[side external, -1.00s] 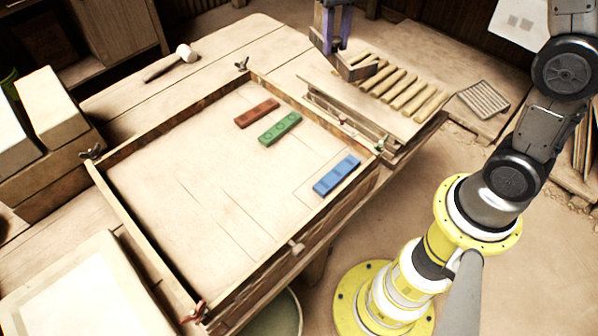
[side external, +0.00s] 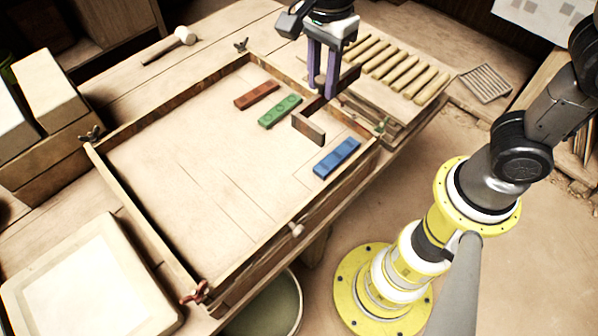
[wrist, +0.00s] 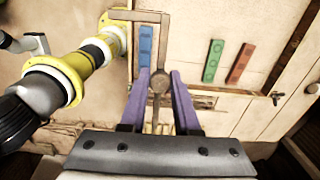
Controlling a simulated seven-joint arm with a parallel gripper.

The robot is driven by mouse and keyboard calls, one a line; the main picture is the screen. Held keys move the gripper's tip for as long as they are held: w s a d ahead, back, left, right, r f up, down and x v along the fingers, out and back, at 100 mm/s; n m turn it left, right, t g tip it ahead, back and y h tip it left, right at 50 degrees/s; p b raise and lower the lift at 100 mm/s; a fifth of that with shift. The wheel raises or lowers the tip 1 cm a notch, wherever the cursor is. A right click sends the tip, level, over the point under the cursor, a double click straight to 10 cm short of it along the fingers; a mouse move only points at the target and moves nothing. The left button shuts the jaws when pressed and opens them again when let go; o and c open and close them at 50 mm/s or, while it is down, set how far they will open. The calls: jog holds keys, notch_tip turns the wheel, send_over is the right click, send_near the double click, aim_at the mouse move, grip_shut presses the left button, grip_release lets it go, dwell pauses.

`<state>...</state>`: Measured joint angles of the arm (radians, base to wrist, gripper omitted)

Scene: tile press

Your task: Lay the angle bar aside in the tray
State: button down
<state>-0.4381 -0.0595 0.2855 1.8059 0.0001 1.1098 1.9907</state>
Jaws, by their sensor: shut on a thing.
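My gripper (side external: 321,88), with purple fingers, is shut on the angle bar (side external: 309,130), a brown wooden bent bar. The bar hangs over the right back side of a large shallow wooden-walled tray (side external: 140,225). Its near end shows between the green block (side external: 280,111) and the blue block (side external: 337,158), which lie in the tray. I cannot tell its exact height. In the wrist view my gripper (wrist: 160,82) grips a round knob, and the bar's bent end (wrist: 150,15) reaches up the picture. A red block (side external: 257,95) also lies in the tray.
A board with several yellow-tan strips (side external: 395,69) lies right of the tray, and a slatted grey rack (side external: 486,83) beyond it. A mallet (side external: 170,44) lies behind. Wing-nut clamps (side external: 90,136) stand at the tray corners. The tray's middle and near left are clear.

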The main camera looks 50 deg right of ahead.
aim_at(321, 93)
notch_tip(321, 93, down, 5)
jog(key=shift+f, duration=0.1)
dwell(0.3)
jog(key=shift+f, duration=4.7)
jog(key=shift+f, duration=0.1)
jog(key=c, duration=0.6)
grip_release()
jog(key=shift+f, duration=0.1)
jog(key=shift+c, duration=0.2)
